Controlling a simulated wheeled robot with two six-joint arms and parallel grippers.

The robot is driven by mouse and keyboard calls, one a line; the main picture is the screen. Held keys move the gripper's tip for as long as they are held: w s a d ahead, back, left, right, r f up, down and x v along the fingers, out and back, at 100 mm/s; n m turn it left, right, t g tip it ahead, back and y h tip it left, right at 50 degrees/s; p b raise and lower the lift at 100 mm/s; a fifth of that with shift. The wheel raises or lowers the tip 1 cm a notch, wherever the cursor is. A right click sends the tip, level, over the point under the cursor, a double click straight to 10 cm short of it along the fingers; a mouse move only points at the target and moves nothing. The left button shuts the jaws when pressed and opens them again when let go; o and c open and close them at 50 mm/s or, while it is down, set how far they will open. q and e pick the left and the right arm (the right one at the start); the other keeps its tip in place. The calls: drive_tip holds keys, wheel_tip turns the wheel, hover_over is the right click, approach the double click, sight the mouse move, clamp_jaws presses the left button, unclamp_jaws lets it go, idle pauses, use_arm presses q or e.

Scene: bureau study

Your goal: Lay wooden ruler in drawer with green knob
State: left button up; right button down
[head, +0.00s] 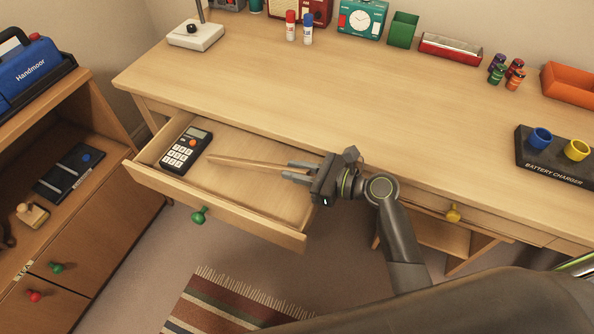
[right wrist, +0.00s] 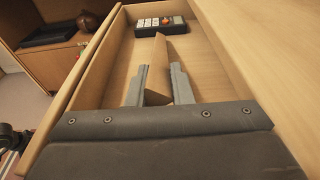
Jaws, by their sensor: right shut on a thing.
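The wooden ruler (head: 240,162) is a thin light strip in the head view, over the open drawer with the green knob (head: 290,236). The knob (head: 199,215) is on the drawer's front. My right gripper (head: 287,172) is shut on the ruler near its right end, and the ruler's free end points left toward the calculator. In the right wrist view the ruler (right wrist: 158,70) stands between the two fingers (right wrist: 155,85), inside the drawer's outline. I cannot tell whether it touches the drawer floor. My left gripper is not in view.
A black calculator (head: 187,150) lies in the drawer's left end. The desk top (head: 300,95) is clear in the middle. A closed drawer with a yellow knob (head: 453,213) is at the right. A wooden cabinet (head: 90,225) stands at the left, close to the open drawer.

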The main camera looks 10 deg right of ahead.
drive_tip(key=c, duration=0.6)
unclamp_jaws()
idle(0.4)
drive_tip(key=shift+p+v, duration=0.75)
drive_tip(key=shift+v, duration=0.5)
drive_tip(key=shift+p+v, duration=0.95)
drive_tip(key=shift+v, duration=1.6)
drive_tip(key=shift+a, duration=0.1)
wheel_tip(320, 180, up, 5)
drive_tip(key=p, duration=0.6)
drive_tip(key=shift+f, duration=0.1)
